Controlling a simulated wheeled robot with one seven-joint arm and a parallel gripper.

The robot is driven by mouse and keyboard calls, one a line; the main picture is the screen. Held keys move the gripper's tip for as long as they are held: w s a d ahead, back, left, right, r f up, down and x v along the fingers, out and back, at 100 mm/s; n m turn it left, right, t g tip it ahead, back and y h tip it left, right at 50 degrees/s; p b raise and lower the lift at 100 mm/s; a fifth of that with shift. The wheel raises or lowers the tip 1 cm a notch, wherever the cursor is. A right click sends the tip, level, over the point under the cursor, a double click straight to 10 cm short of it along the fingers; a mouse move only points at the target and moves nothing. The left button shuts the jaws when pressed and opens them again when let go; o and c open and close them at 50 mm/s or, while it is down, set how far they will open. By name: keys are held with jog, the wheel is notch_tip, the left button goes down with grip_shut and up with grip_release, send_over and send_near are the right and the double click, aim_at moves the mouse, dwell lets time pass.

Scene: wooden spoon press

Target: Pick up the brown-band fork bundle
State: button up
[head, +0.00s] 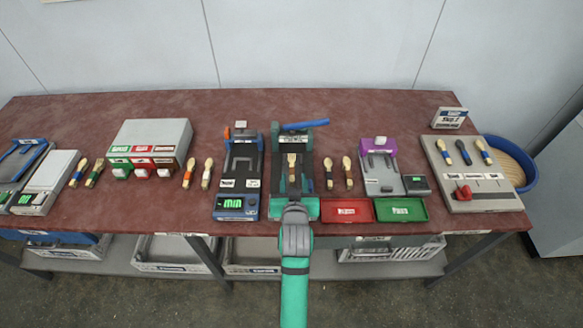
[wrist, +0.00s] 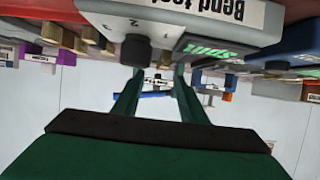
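The brown-band fork bundle appears to be the spoon-like wooden piece (head: 347,173) with a brown lower part. It lies on the table right of the green press, beside a similar darker-banded one (head: 328,173). My gripper (head: 295,207) is in front of the green press, to the left of the brown-band bundle and apart from it. In the wrist view, my gripper (wrist: 156,82) has its two green fingers spread with nothing held between them. That view is upside down; tan pieces (wrist: 75,40) show at its upper left, and I cannot tell their bands.
The green press (head: 305,207) stands close to my gripper, with a blue-grey device (head: 237,207) left of it. A red tray (head: 347,211) and a green tray (head: 402,209) lie at the front edge. A purple-topped device (head: 379,165) stands right of the bundles.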

aim_at(292, 168)
jog(key=shift+a+x, duration=0.15)
jog(key=shift+x, duration=1.8)
jog(key=shift+a+x, duration=0.1)
jog(key=shift+x, duration=1.8)
jog(key=shift+c, duration=0.6)
grip_shut()
